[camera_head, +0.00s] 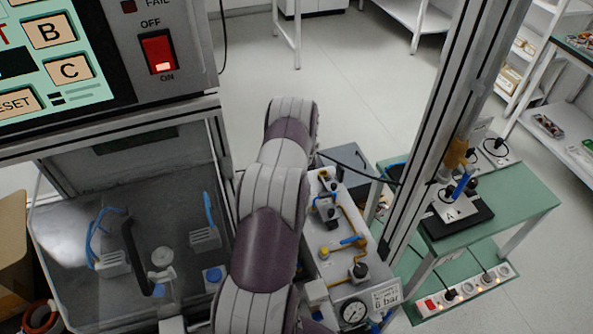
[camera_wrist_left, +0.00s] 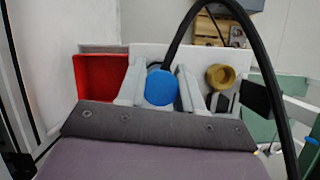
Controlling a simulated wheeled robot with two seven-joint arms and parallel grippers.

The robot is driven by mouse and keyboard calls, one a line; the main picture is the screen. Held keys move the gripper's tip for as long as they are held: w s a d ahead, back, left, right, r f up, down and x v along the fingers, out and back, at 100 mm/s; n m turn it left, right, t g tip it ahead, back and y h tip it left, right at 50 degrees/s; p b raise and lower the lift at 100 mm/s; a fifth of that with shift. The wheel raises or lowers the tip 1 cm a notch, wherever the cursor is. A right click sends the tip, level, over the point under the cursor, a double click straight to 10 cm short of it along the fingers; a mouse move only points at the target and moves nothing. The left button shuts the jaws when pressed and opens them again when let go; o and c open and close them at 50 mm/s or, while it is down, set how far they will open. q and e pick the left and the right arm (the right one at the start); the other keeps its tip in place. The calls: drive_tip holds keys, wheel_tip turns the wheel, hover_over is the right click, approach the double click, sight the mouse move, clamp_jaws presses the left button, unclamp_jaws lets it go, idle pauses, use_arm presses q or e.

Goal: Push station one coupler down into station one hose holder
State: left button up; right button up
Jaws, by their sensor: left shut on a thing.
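In the left wrist view a round blue coupler end (camera_wrist_left: 161,87) sits between the two pale fingers of my left gripper (camera_wrist_left: 160,92), which is shut on it. A black hose rises behind it and arcs over to the right. Beside it, to the right, is a round brass-coloured part (camera_wrist_left: 220,77) in front of a pale block. Whether the blue coupler is seated in a holder is hidden from this angle. In the head view my gripper tips are not visible; one of my arms fills the middle. My right gripper is not in view.
A red bin (camera_wrist_left: 100,77) is left of the fingers. The head view shows a control panel with a lit red switch (camera_head: 158,53), a clear-walled test bay with blue hoses (camera_head: 209,210), a pressure gauge (camera_head: 353,312) and a green table (camera_head: 525,203). The central floor is clear.

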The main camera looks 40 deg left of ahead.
use_arm(q)
drive_tip(key=o, duration=1.2)
drive_tip(key=v, duration=1.2)
drive_tip(key=shift+d+r, duration=0.1)
drive_tip(key=shift+r, duration=0.25)
